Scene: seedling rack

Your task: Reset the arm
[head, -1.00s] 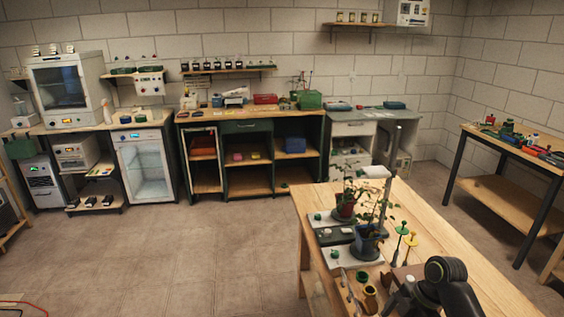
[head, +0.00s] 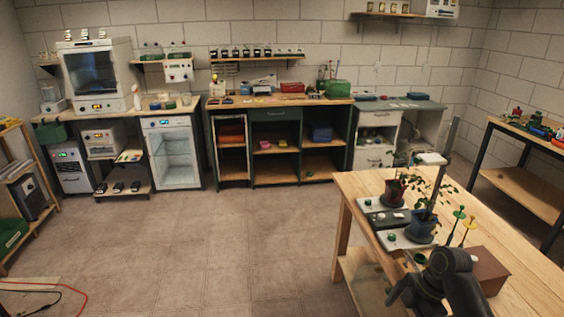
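One of my arms, dark and jointed, shows at the bottom right in the head view, in front of the near wooden table (head: 525,262). Its gripper cannot be made out, so I cannot tell whether it is open or shut. No other arm is in view.
A brown box (head: 489,270) and green and yellow stakes (head: 459,213) are on the table near my arm. A long workbench (head: 280,100) with shelves lines the back wall. A glass-door fridge (head: 173,158) stands left of it. The floor (head: 200,245) between is open.

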